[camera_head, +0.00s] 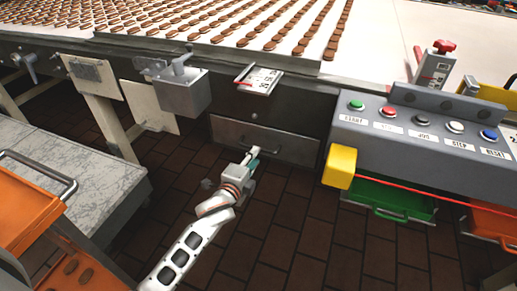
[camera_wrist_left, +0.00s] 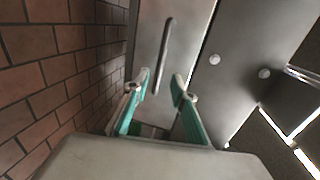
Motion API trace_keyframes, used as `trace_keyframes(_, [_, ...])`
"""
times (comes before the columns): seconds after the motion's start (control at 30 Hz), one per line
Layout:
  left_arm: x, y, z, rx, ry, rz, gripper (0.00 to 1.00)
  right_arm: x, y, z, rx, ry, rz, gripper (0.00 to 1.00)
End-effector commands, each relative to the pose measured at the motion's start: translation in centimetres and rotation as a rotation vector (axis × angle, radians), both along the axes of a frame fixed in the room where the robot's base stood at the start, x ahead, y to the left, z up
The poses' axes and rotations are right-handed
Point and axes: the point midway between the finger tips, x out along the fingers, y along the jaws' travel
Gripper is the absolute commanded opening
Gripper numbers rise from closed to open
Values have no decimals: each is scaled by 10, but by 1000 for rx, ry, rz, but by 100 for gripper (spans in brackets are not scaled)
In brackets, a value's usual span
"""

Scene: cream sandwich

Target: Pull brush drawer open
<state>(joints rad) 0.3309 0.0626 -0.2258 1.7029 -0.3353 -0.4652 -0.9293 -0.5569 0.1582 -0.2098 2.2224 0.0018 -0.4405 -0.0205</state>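The brush drawer (camera_head: 295,148) is a grey metal front low under the conveyor in the head view. It looks shut. Its dark bar handle (camera_head: 262,152) runs across the front. In the left wrist view the drawer front (camera_wrist_left: 148,40) lies ahead, with the handle (camera_wrist_left: 165,55) beyond the fingertips, roughly in line with the gap between them. My left gripper (camera_head: 254,156) is in front of the drawer, close to the handle; its teal fingers also show in the left wrist view (camera_wrist_left: 161,82). They are apart with nothing between them. My right gripper is in neither view.
The conveyor (camera_head: 365,62) with rows of brown biscuits is above. A button panel (camera_head: 415,140) with a yellow end block (camera_head: 340,166) stands to the right, over a green drawer (camera_head: 390,200). A grey table (camera_head: 75,175) and an orange tray (camera_head: 25,210) are at left. The tiled floor between is clear.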

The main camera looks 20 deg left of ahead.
Motion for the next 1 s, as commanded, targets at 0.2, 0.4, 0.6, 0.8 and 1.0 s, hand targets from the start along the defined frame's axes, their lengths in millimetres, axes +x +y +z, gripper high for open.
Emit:
trace_keyframes(0.2, [31,-1,-13,-2,6,0,26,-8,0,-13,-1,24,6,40])
trace_keyframes(0.4, [54,-2,-17,-2,6,0,26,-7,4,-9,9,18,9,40])
trace_keyframes(0.6, [63,-2,-16,-2,3,0,26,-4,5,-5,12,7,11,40])
trace_keyframes(0.8, [64,-2,-14,-2,1,0,26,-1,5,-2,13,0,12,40])
trace_keyframes(1.0, [64,-2,-14,-2,1,0,0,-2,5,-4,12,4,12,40])
